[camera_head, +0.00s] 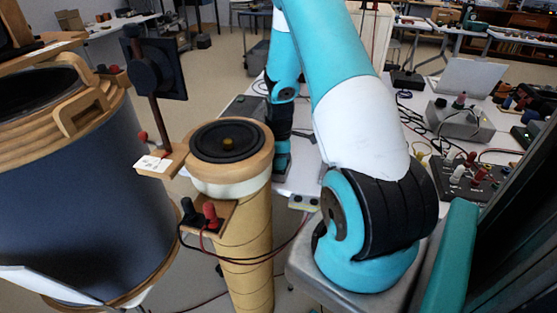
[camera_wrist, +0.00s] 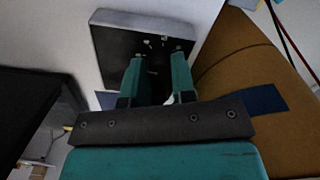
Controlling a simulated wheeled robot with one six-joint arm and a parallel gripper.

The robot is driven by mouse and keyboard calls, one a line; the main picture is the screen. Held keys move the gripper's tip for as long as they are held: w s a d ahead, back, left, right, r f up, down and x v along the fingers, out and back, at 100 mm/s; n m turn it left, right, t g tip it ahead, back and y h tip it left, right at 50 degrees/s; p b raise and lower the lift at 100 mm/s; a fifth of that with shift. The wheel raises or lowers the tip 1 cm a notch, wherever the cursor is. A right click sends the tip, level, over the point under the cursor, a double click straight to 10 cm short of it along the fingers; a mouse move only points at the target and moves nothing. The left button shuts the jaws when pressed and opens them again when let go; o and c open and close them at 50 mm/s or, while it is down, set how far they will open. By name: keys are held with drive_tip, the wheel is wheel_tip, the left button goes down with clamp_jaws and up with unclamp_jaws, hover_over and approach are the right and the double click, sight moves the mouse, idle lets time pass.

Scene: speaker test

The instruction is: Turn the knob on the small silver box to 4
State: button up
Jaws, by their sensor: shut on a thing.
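The small silver box (camera_wrist: 145,18) is at the top middle of the wrist view, with a pale rim and a dark front face carrying small white marks. My gripper (camera_wrist: 158,72) is in front of that face, its two teal fingers a small gap apart. It is shut on the knob, which is mostly hidden in the dark gap between the fingers. The knob's pointer and setting cannot be read. In the head view my teal and white arm fills the middle and right, and the gripper does not show.
A brown cardboard tube (camera_wrist: 250,75) stands close on the right of the wrist view. In the head view a tube topped by a black speaker (camera_head: 228,142) stands beside a large dark blue drum (camera_head: 85,190). Cables and a terminal box (camera_head: 470,180) lie at the right.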

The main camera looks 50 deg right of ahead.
drive_tip(key=m, duration=0.3)
drive_tip(key=shift+m+p, duration=0.35)
drive_tip(key=shift+m, duration=1.65)
drive_tip(key=o, duration=0.9)
wheel_tip(320, 180, up, 18)
drive_tip(key=shift+f, duration=0.25)
